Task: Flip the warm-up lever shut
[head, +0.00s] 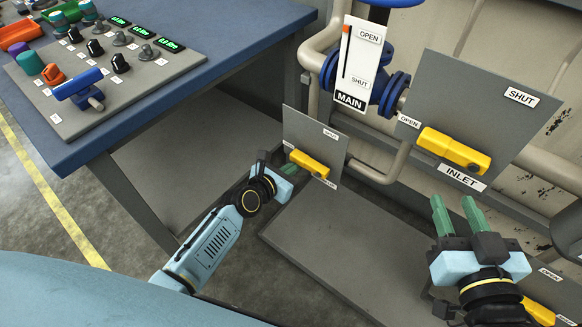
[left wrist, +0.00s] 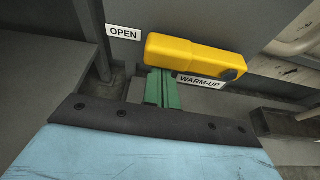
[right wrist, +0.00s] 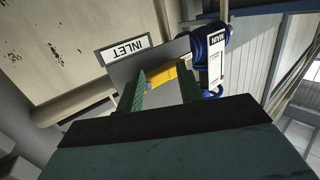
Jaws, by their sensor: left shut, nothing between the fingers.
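The yellow warm-up lever (head: 309,163) lies roughly level across a small grey panel. It also shows in the left wrist view (left wrist: 190,52), above the WARM-UP label (left wrist: 202,82), with its free end toward the OPEN label (left wrist: 124,33). My left gripper (head: 288,168) has its green fingers together and empty. In the left wrist view the fingertips (left wrist: 161,72) are just under the lever's left end; I cannot tell whether they touch it. My right gripper (head: 454,200) is open and empty, below the INLET panel, with its fingers apart in the right wrist view (right wrist: 165,78).
The yellow inlet lever (head: 453,150) is on a larger panel at the right, near the MAIN plate (head: 350,99) and blue valve. Another yellow lever (head: 538,312) is at the lower right. A blue table (head: 225,50) with a control board stands at the left.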

